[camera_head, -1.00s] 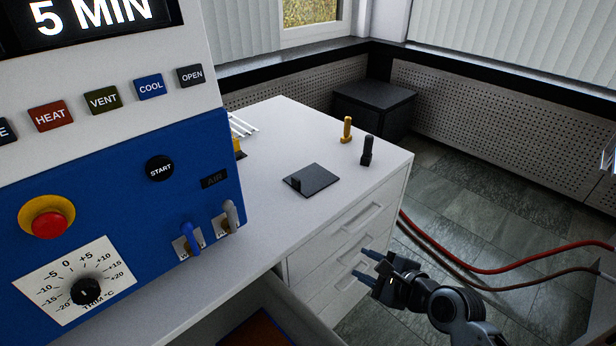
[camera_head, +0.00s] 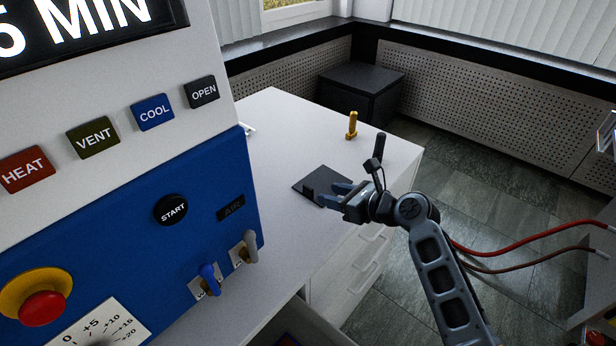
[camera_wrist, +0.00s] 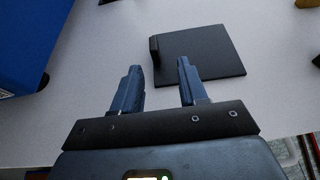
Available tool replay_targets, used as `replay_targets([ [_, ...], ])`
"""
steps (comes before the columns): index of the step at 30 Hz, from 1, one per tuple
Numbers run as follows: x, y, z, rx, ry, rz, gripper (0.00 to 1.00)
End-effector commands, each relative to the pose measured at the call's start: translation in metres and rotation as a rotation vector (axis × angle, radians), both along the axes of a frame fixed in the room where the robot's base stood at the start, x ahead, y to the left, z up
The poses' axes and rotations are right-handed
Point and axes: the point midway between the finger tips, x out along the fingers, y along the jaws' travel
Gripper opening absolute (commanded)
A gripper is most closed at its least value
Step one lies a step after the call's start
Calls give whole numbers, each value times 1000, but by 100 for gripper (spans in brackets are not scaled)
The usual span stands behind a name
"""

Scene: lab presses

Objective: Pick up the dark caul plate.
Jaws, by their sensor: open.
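The dark caul plate (camera_head: 317,179) lies flat on the white countertop in the head view. It is a thin dark square with a small raised block near one edge. In the wrist view the caul plate (camera_wrist: 205,55) lies just beyond my fingertips, with the raised block at its left edge. My gripper (camera_head: 337,193) is open and empty. In the wrist view my gripper (camera_wrist: 160,65) has its two fingers apart and pointing toward the plate's near left part. I cannot tell the exact height of the fingers above the counter.
The blue and white press (camera_head: 190,190) stands to the left, with toggles and a red stop button. A yellow peg (camera_head: 351,126) and a black peg (camera_head: 380,145) stand on the white counter (camera_head: 275,130) beyond the plate. A dark cabinet (camera_head: 360,85) stands behind. Red hoses (camera_head: 530,250) hang at right.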

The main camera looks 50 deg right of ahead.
Motion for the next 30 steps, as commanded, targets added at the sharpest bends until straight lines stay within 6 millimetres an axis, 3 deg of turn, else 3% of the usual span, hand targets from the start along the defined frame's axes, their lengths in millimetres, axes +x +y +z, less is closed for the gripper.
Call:
replay_targets([
  [11,29,1,-9,7,-3,-1,43],
  [21,70,7,-22,7,-2,-2,43],
  [30,75,7,-24,6,-2,-2,43],
])
